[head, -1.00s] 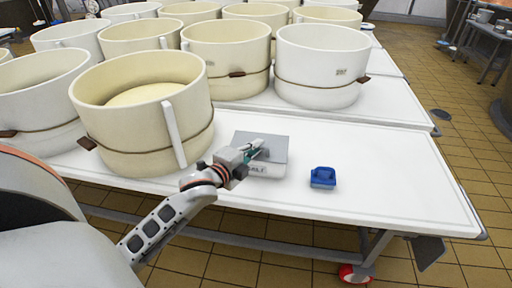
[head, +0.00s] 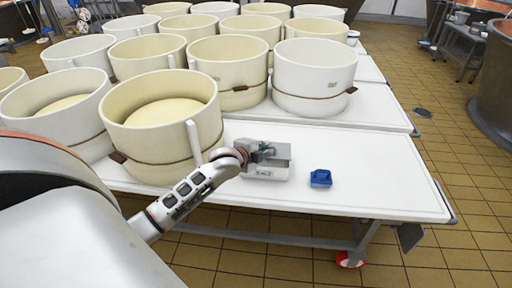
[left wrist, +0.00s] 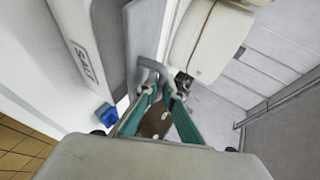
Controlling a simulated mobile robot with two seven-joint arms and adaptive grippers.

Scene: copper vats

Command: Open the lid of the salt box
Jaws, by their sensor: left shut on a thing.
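The salt box (head: 265,174) stands near the front edge of the white table, with a white body, a dark label and a grey lid (head: 281,151). The lid appears tilted up a little above the body; the exact gap is hard to tell. My left gripper (head: 262,152) is at the lid, its teal fingers shut on what looks like the lid's edge or handle. In the left wrist view the fingers (left wrist: 157,105) close at a grey metal part, and the labelled box side (left wrist: 82,58) is at left. My right gripper is out of view.
A small blue object (head: 320,178) lies right of the box. Large cream tub (head: 162,125) stands close on the left, with several more tubs behind. The right part of the white table (head: 390,190) is clear. Tiled floor lies beyond its edge.

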